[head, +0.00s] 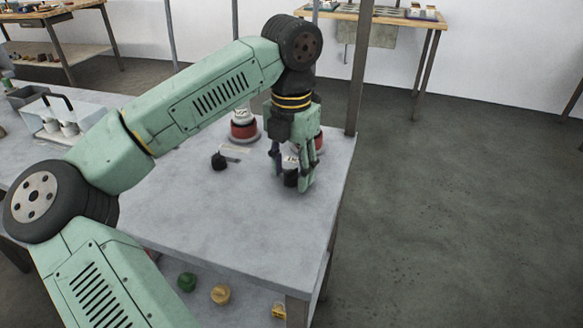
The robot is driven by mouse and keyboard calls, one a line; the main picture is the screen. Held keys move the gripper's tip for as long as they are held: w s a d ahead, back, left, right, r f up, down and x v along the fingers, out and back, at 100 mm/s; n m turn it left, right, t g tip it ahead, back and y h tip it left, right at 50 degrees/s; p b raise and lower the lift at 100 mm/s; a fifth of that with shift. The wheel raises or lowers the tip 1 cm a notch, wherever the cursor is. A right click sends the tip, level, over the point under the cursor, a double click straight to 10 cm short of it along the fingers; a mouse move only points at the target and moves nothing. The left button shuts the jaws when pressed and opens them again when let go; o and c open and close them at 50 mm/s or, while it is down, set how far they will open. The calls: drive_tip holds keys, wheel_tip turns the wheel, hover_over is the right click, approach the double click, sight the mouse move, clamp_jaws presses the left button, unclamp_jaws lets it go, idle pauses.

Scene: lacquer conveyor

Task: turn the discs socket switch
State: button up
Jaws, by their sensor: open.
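My gripper (293,181) points down over the right part of the grey table, with its fingers apart. A small black piece with a pale top (290,177) stands between or just behind the fingers; I cannot tell whether they touch it. A red and black round unit with a white labelled top (243,127) stands behind and to the left. A similar red unit (319,141) is mostly hidden behind my gripper. A small black knob-like piece (218,161) sits on the table to the left. The labels are too small to read, so I cannot tell which piece is the discs socket switch.
The grey table (240,215) is bare in front of my gripper. A metal post (358,70) rises at its back right corner. A clear box with white items (62,122) stands at the left. Green (187,282) and yellow (220,294) pieces lie on a lower shelf.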

sight(292, 170)
wheel_tip(292, 170, up, 12)
idle(0.5)
